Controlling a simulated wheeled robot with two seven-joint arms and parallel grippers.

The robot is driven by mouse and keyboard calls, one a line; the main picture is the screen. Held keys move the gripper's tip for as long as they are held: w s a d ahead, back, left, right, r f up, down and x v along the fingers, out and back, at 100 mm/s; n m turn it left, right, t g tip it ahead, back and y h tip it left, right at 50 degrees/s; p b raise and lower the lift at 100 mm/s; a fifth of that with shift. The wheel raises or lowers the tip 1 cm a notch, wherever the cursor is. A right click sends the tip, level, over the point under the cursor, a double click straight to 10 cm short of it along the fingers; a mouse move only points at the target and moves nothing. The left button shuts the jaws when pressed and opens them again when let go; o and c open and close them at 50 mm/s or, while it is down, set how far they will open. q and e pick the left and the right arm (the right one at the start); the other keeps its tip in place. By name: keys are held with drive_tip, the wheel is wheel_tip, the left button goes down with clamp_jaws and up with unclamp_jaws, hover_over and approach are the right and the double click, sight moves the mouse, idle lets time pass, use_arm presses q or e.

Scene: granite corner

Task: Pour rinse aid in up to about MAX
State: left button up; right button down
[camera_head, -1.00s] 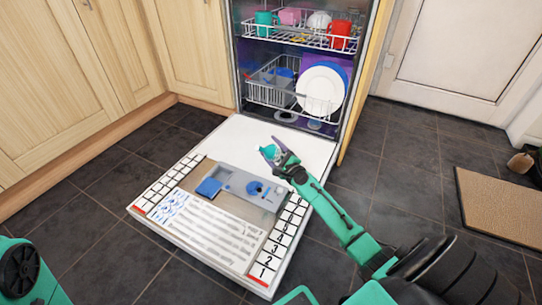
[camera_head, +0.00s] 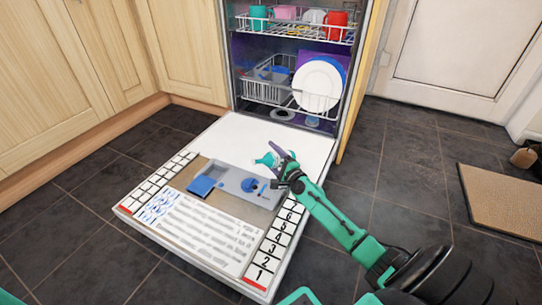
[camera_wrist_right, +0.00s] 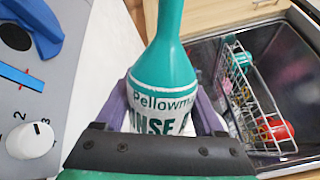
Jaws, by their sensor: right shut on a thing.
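My right gripper (camera_head: 276,162) is shut on a teal rinse aid bottle (camera_head: 268,159) with a white label. In the right wrist view the bottle (camera_wrist_right: 165,75) sits between my purple fingers (camera_wrist_right: 160,108), and its spout end runs out of the top of the picture. In the head view it is tilted, above the open door near the right end of the grey dispenser (camera_head: 228,180). The dispenser has a blue flap (camera_head: 202,186) and a round blue part (camera_head: 250,185). A white dial (camera_wrist_right: 30,140) with numbers shows in the wrist view. No MAX mark or liquid is legible. My left gripper is out of view.
The dishwasher door (camera_head: 240,132) lies open and low, with printed panels on it. The lower rack (camera_head: 265,90) holds plates, and the upper rack (camera_head: 300,32) holds cups. Cabinets stand at left. Dark floor is clear at right, before a brown mat (camera_head: 505,205).

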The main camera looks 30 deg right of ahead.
idle(0.4)
drive_tip(key=shift+d+f+n+b, duration=0.1)
drive_tip(key=shift+f+n+b, duration=0.1)
drive_tip(key=shift+n+b, duration=0.1)
drive_tip(key=shift+n, duration=0.3)
drive_tip(key=shift+d+f+n+b, duration=0.15)
drive_tip(key=shift+f+n+b, duration=0.1)
drive_tip(key=shift+n+b, duration=0.1)
